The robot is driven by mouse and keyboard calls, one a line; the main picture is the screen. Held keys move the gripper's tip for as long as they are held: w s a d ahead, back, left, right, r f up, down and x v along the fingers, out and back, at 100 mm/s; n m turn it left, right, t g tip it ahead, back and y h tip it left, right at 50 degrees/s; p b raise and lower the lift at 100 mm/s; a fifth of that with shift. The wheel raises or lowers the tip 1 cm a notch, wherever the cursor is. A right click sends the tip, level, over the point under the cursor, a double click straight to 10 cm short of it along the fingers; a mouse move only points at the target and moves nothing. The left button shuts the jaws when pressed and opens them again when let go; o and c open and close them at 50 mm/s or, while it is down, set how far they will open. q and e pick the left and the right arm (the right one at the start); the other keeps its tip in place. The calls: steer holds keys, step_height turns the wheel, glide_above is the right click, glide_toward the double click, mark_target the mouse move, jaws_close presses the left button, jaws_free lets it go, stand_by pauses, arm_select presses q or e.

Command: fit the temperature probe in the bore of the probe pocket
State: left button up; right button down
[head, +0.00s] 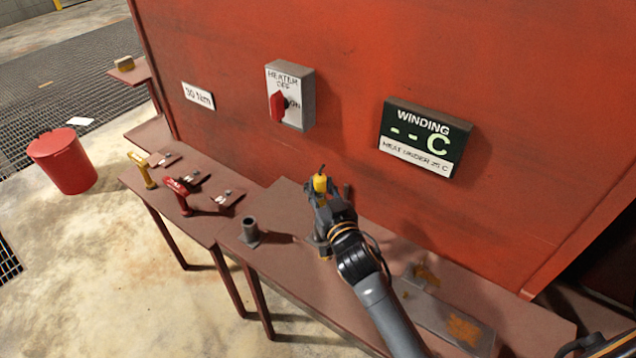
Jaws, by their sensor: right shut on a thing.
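The temperature probe shows as a yellow head (320,184) with a small dark tip on top. My right gripper (323,200) is shut on it, above the brown bench. The probe's lower part is hidden by the gripper. A grey upright tube on a flat base, which looks like the probe pocket (250,230), stands on the bench to the left of my right gripper. Its open top faces up and the probe is apart from it. My left gripper is not in view.
The brown bench (285,265) runs along a red wall with a heater switch (290,96) and a winding display (423,137). A yellow-handled tool (142,170) and a red-handled tool (178,194) stand at left. A grey stained plate (445,315) lies at right. A red bucket (63,160) stands on the floor.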

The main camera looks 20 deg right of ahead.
mark_target(318, 198)
steer(key=shift+f+b, duration=2.55)
steer(key=shift+f, duration=0.55)
steer(key=shift+r, duration=0.1)
steer(key=shift+r+p, duration=2.65)
steer(key=shift+p, duration=0.3)
steer(key=shift+f+b, duration=1.5)
steer(key=shift+f, duration=0.5)
